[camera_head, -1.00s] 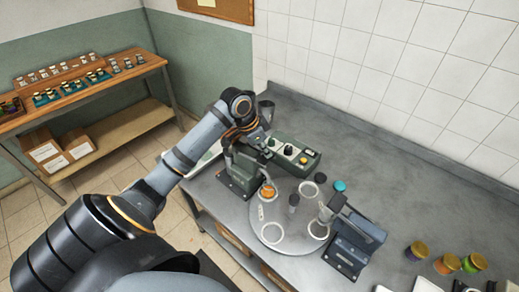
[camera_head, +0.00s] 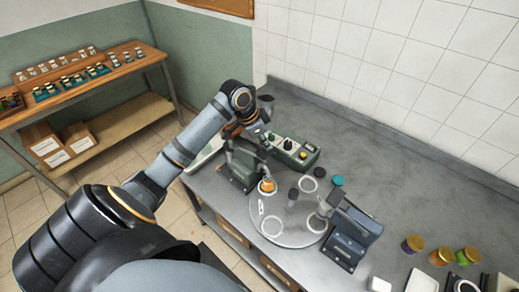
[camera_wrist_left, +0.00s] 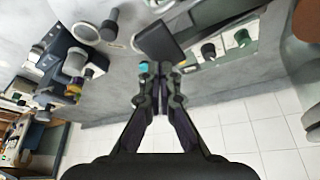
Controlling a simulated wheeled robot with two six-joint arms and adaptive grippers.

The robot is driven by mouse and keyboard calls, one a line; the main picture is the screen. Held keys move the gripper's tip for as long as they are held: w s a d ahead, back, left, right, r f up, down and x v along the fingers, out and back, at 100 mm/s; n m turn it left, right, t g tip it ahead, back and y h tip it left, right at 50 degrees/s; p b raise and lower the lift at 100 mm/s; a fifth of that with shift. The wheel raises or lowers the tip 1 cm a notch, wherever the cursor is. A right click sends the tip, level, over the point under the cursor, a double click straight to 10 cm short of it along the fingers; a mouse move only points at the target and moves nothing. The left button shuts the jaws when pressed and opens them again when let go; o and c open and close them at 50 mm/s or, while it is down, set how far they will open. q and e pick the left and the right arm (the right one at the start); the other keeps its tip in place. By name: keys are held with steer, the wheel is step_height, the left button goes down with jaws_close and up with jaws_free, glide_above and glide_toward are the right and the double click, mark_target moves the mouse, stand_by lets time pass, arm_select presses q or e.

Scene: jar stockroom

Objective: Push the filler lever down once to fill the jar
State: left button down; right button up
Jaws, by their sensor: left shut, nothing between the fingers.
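A jar with orange contents (camera_head: 267,186) stands at the turntable's edge beside the filler. My left gripper (camera_head: 262,139) is above the filler, its fingers pointing down. In the left wrist view the left gripper (camera_wrist_left: 150,76) is shut and empty, close to a dark block that seems to be part of the filler (camera_wrist_left: 160,42). I cannot make out the lever clearly; the gripper and arm hide part of the filler's top. My right gripper is not in view.
A green control box with knobs (camera_head: 296,152) stands behind the filler, and a blue-grey station (camera_head: 352,240) right of the turntable. A teal lid (camera_head: 338,181) lies nearby. Coloured jars (camera_head: 441,256) stand at right. The bench's back right is clear.

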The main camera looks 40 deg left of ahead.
arm_select(q)
step_height(320, 180, up, 3)
steer(key=p, duration=0.2)
steer(key=shift+f+p, duration=0.15)
steer(key=shift+p, duration=0.25)
steer(key=shift+r, duration=0.3)
steer(key=shift+r+p, duration=0.3)
steer(key=shift+r, duration=0.6)
